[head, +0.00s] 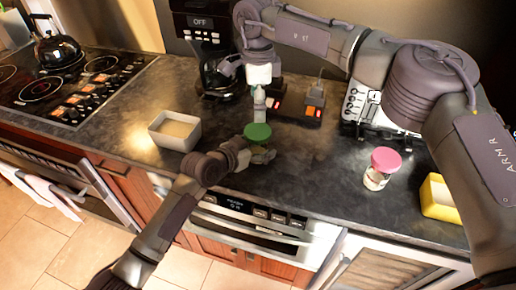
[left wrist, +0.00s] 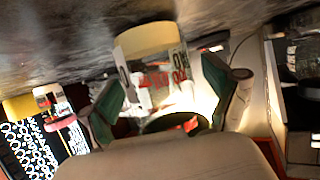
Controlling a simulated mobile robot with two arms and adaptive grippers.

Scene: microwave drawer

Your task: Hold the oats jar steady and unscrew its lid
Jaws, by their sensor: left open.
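The jar with a green lid (head: 258,132), which I take to be the oats jar, stands on the dark counter near its front edge. In the left wrist view the jar (left wrist: 158,78) appears upside down, with a partly readable label bearing red marks. My left gripper (head: 256,156) is open, with its fingers on either side of the jar; the left wrist view shows the gripper (left wrist: 160,112) and gaps beside the jar. My right gripper (head: 259,108) points down just above the green lid; its finger opening is unclear.
A white square bin (head: 174,131) stands left of the jar. A pink-lidded jar (head: 381,168) and a yellow container (head: 441,197) stand to the right. A coffee maker (head: 214,60) is behind, and a stove (head: 70,85) with a kettle (head: 57,50) is at the left.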

